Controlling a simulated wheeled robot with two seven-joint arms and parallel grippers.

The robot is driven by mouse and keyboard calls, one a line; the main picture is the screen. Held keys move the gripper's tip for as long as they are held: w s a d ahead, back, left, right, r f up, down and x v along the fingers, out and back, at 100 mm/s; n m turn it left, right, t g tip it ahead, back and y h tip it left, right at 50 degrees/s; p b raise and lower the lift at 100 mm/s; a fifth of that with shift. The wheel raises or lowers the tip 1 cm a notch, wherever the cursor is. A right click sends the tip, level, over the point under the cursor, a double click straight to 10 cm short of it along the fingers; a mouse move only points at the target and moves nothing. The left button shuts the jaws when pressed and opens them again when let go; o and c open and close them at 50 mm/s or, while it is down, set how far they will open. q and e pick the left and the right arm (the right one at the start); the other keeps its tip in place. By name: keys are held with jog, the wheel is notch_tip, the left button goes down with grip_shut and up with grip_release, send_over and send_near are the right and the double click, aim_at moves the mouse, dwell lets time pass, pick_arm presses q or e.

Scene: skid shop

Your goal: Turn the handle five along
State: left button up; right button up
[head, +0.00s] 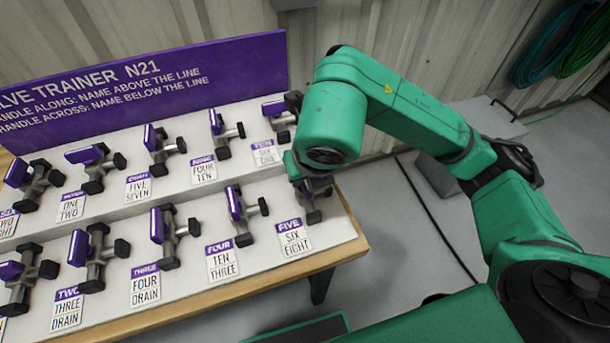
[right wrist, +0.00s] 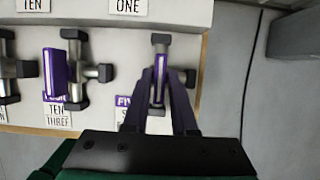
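Valve five is at the front right end of the white board. In the head view its grey body (head: 313,214) shows below my right gripper (head: 305,185), which hides most of its purple handle. In the right wrist view the handle (right wrist: 160,84) is a thin purple strip running up and down the picture, in line with the grey body (right wrist: 160,40). The two dark fingers of my right gripper (right wrist: 161,76) stand on either side of the handle, with narrow gaps showing. The label five (head: 294,237) lies in front of the valve. My left gripper is not in view.
Valve four (head: 238,212) stands close to the left of valve five, and its handle (right wrist: 54,75) also shows in the right wrist view. A back row of valves, including one at its right end (head: 278,115), stands behind. The wooden table edge (head: 345,253) and open floor are to the right.

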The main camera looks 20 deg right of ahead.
jog(key=shift+o, duration=0.8)
jog(key=p+v, duration=0.3)
jog(key=v, duration=1.1)
jog(key=shift+r, duration=0.3)
jog(key=shift+s, duration=0.1)
